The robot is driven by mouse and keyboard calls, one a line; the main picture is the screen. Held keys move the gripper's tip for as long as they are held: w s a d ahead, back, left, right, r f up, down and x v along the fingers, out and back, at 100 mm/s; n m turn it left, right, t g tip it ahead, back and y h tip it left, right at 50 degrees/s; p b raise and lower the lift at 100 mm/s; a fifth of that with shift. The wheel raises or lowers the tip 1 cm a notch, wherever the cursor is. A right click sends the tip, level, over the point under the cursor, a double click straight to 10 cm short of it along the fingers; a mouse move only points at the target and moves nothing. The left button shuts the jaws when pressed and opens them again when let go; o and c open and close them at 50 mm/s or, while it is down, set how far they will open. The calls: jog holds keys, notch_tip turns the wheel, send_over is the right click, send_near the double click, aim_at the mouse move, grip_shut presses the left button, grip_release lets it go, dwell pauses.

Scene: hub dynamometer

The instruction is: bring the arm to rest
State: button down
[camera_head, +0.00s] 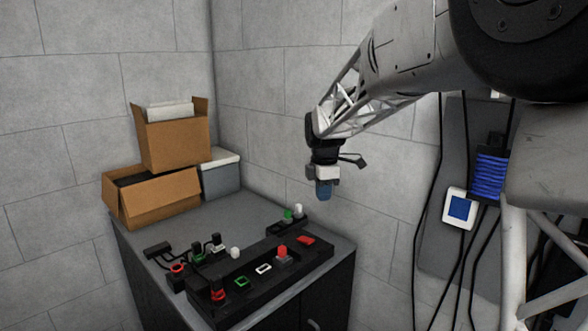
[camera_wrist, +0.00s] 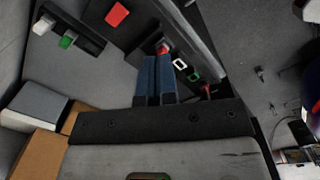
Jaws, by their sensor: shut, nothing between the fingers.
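My gripper (camera_head: 323,190) hangs from the end of my arm, pointing down above the right rear part of the cabinet top. Its blue fingers are together and hold nothing. In the wrist view the two blue fingers (camera_wrist: 154,80) lie side by side in the middle. The gripper is clear of the cabinet and of the parts on it.
A dark cabinet (camera_head: 230,218) bears a black panel with red, green and white parts (camera_head: 262,269). Open cardboard boxes (camera_head: 160,192) and a grey box (camera_head: 221,178) stand at its back left. A blue-and-white wall unit (camera_head: 459,209) and black cables are at right.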

jog(key=s+d+r+m, duration=0.1)
jog(key=s+d+m, duration=0.15)
jog(key=s, duration=0.35)
jog(key=s+d+r+m, duration=0.2)
jog(key=s+m, duration=0.1)
jog(key=s, duration=0.4)
jog(key=s+d+f+m, duration=0.2)
jog(key=s+m, duration=0.3)
jog(key=s, duration=0.5)
jog(key=s+d+f+m+t, duration=0.1)
jog(key=s+m, duration=0.4)
jog(key=s, duration=0.5)
jog(key=s+d+f+m+t, duration=0.1)
jog(key=s+d+f+m, duration=0.2)
jog(key=s, duration=0.8)
jog(key=shift+f+m, duration=0.9)
jog(key=shift+m, duration=0.25)
